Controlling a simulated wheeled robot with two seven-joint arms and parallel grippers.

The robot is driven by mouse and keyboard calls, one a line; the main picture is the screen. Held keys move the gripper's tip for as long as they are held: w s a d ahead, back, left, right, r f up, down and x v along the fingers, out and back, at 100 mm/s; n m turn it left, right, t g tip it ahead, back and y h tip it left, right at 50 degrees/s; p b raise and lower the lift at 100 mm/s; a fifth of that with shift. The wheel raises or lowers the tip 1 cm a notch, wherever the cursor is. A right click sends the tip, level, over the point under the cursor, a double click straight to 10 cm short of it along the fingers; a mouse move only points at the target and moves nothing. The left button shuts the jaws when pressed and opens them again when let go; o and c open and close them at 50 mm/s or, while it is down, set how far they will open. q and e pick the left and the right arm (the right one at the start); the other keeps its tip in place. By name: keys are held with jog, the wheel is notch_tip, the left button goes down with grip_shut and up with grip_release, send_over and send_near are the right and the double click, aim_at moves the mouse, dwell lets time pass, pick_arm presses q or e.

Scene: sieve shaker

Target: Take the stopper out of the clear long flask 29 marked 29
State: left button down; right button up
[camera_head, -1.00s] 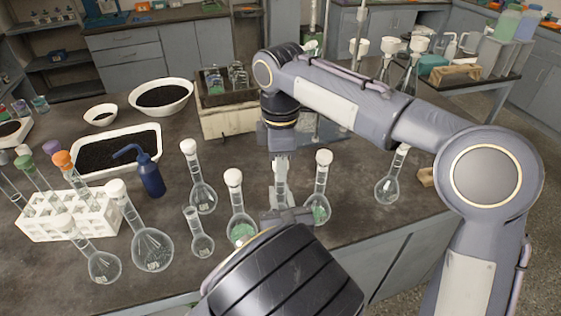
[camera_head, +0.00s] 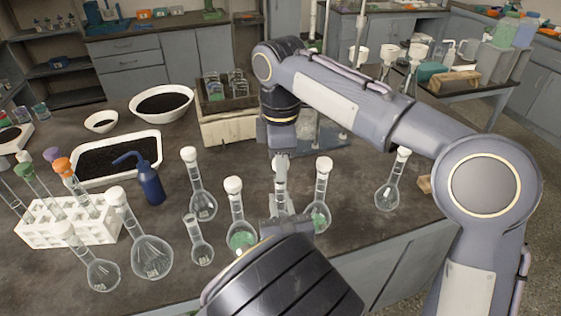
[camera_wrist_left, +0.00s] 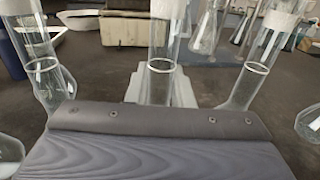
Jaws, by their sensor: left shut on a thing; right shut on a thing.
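A clear long-necked flask (camera_wrist_left: 160,75) stands in the middle of the left wrist view, its neck upright. I cannot read its number. The white stopper (camera_wrist_left: 168,8) shows at the top edge of that view; its upper part is cut off. My left gripper (camera_wrist_left: 162,90) is shut around this neck from the near side. It also shows in the head view (camera_head: 283,215). My right gripper (camera_head: 280,165) points down directly above it, shut on the stopper. Its fingers hide the stopper in the head view, so I cannot tell whether stopper and neck still touch.
White-stoppered flasks stand close by on the left (camera_head: 237,215) and right (camera_head: 321,195); both hold green matter. More flasks (camera_head: 200,195) stand further left, near a white tube rack (camera_head: 65,232) and a blue wash bottle (camera_head: 150,180).

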jog(key=shift+r, duration=1.9)
pick_arm(q)
jog(key=c, duration=1.2)
grip_release()
